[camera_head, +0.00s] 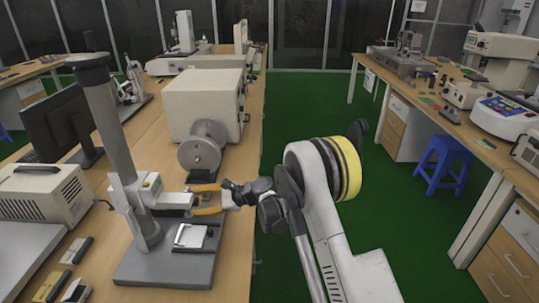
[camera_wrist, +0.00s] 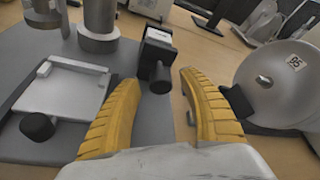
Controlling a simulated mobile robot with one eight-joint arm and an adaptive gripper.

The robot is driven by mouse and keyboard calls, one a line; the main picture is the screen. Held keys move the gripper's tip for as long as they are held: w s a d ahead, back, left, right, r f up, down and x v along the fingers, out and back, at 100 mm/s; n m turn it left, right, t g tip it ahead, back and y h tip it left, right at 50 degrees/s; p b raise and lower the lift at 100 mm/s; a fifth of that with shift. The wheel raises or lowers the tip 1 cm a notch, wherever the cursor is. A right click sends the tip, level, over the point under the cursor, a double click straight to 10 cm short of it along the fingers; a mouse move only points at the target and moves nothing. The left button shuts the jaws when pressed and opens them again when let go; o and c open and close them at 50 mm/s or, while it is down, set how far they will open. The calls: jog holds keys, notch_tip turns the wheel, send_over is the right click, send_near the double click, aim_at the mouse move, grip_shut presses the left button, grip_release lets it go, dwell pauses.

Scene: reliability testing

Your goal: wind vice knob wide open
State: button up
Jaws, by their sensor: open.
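My gripper (camera_head: 191,199) is open, its two yellow fingers pointing left beside the grey column of a test stand. In the wrist view, a dark block with a pale top and a round black knob (camera_wrist: 160,80) shows between my open fingertips (camera_wrist: 159,79). Neither finger visibly touches this knob, and its depth relative to the tips is unclear. A pale square plate (camera_wrist: 72,92), perhaps the vice, lies on the grey stand base left of my fingers. Another black knob (camera_wrist: 38,127) sits at its near edge. The plate also shows in the head view (camera_head: 190,236) below my gripper.
The grey column (camera_head: 112,140) rises close to my fingertips. A round metal disc (camera_head: 200,147) stands just behind my gripper and close to the right finger in the wrist view. A large beige box (camera_head: 203,100) is behind it. Green floor (camera_head: 310,115) is clear right of the bench.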

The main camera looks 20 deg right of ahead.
jog(key=r+p+v, duration=0.1)
jog(key=p+v, duration=0.2)
jog(key=v, duration=0.7)
jog(key=w+d+f+t+h, duration=0.1)
jog(key=w+d+f+h, duration=0.1)
jog(key=w+d+f+t+h, duration=0.1)
jog(key=w+d+f+h, duration=0.1)
jog(key=shift+w+d+f, duration=0.1)
jog(key=shift+d, duration=0.3)
jog(key=w+d+h, duration=0.1)
jog(key=d, duration=0.1)
jog(key=w+d+t+h, duration=0.1)
jog(key=d+h, duration=0.1)
jog(key=w+d+h, duration=0.1)
jog(key=d, duration=0.1)
jog(key=shift+w+d+t, duration=0.2)
jog(key=shift+w+t, duration=0.05)
jog(key=shift+t, duration=0.05)
jog(key=w+d+r+n+t+h+p, duration=0.1)
jog(key=w+d+r+n+t+h, duration=0.3)
jog(key=d+r, duration=0.4)
jog(key=shift+w+r+t+h, duration=0.2)
jog(key=shift+r+t+h, duration=0.1)
jog(key=shift+r+h, duration=0.6)
